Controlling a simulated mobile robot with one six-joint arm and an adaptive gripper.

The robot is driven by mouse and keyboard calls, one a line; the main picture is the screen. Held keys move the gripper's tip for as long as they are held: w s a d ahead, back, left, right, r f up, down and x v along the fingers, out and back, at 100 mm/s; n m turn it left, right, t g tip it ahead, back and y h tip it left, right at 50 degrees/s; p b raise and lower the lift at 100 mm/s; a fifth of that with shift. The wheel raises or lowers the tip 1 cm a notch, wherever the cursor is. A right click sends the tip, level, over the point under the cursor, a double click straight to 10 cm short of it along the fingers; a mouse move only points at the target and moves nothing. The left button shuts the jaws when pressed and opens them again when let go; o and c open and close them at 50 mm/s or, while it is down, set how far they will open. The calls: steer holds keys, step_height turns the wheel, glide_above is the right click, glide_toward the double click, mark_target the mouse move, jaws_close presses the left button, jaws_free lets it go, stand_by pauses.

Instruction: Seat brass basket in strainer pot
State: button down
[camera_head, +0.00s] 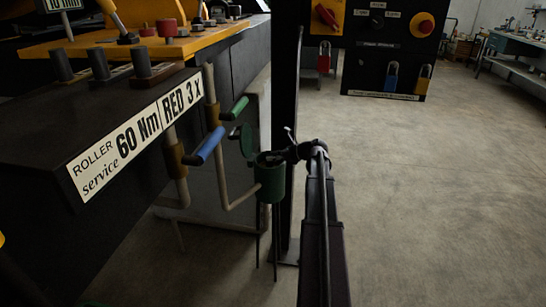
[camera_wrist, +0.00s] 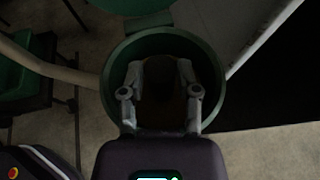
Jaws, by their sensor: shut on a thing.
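The green strainer pot (camera_head: 270,186) stands on thin legs, with its round lid (camera_head: 246,140) raised at its back left. My gripper (camera_head: 288,152) reaches over the pot's rim from the right. In the wrist view, the pot's round rim (camera_wrist: 215,84) surrounds both fingers of my gripper (camera_wrist: 160,70). Between the fingers is a dark brownish thing, seemingly the brass basket (camera_wrist: 160,86), and the gripper is shut on it. The basket is in deep shadow within the rim's outline. Its bottom and how deep it sits are hidden. In the head view the basket cannot be made out clearly.
Pipes with a blue-handled lever (camera_head: 206,147) and a green-handled lever (camera_head: 236,108) stand left of the pot. A dark post (camera_head: 286,80) rises just behind it. A panel with padlocks (camera_head: 385,45) stands farther back. The floor (camera_head: 440,180) at the right is clear.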

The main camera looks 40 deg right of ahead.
steer(key=shift+c, duration=1.7)
jaws_free()
steer(key=shift+r, duration=0.2)
steer(key=shift+r+p, duration=0.45)
steer(key=shift+p, duration=0.25)
steer(key=p+v, duration=0.4)
steer(key=v, duration=0.8)
steer(key=shift+f, duration=0.1)
